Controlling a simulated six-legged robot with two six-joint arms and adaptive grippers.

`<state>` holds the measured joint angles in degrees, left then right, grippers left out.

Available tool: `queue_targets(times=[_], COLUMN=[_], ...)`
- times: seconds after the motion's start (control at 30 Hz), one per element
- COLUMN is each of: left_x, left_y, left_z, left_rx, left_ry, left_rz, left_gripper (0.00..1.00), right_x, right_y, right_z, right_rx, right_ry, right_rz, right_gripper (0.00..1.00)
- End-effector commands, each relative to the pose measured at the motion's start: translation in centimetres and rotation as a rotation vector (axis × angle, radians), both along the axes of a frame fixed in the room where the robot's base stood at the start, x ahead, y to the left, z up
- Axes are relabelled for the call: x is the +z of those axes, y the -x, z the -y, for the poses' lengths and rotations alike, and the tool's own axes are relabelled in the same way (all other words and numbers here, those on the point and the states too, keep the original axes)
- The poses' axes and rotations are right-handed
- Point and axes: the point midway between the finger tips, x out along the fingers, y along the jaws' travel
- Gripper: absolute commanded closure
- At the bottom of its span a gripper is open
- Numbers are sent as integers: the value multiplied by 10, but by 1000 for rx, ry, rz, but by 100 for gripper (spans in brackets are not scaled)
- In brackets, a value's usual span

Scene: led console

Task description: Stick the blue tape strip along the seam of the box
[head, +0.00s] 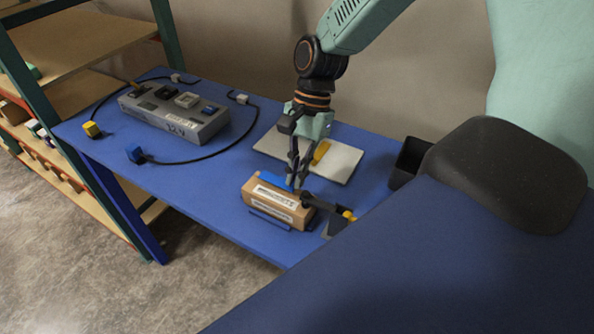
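A brown cardboard box (249,194) with a white label on its front side lies on the blue table. The blue tape strip (273,181) shows at the top of the box, left of my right gripper; I cannot tell whether it lies flat or is raised. My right gripper (295,184) points down over the box, its fingers close together at the strip's right part. The fingertips are too small to tell whether they grip the strip. The fingers partly hide the box top and seam. My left gripper is not in view.
A dark tool-like thing with a yellow end (338,222) stands against the box's right end. A white board (343,163) with a yellow piece lies behind. A grey console (170,126) with cables sits at left. A black bin (408,163) stands right.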

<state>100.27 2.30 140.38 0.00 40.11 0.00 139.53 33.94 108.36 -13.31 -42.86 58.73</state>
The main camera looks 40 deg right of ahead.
Motion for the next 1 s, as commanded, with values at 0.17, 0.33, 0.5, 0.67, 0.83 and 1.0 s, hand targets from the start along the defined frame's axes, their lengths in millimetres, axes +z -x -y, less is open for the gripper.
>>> queue_targets(times=[0.17, 0.33, 0.5, 0.67, 0.83, 1.0], left_x=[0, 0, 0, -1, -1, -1], left_y=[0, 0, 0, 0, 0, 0], left_z=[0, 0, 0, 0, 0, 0], left_rx=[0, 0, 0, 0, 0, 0], left_ry=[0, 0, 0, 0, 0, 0], left_rz=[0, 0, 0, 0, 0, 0], left_gripper=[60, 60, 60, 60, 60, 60], right_x=[-2, -4, -5, -7, -9, -11], right_y=[0, 0, 0, 0, 0, 0], right_z=[0, 0, 0, 0, 0, 0], right_rx=[0, 0, 0, 0, 0, 0], right_ry=[0, 0, 0, 0, 0, 0], right_rz=[0, 0, 0, -1, -1, -1], right_gripper=[100, 100, 100, 100, 100, 100])
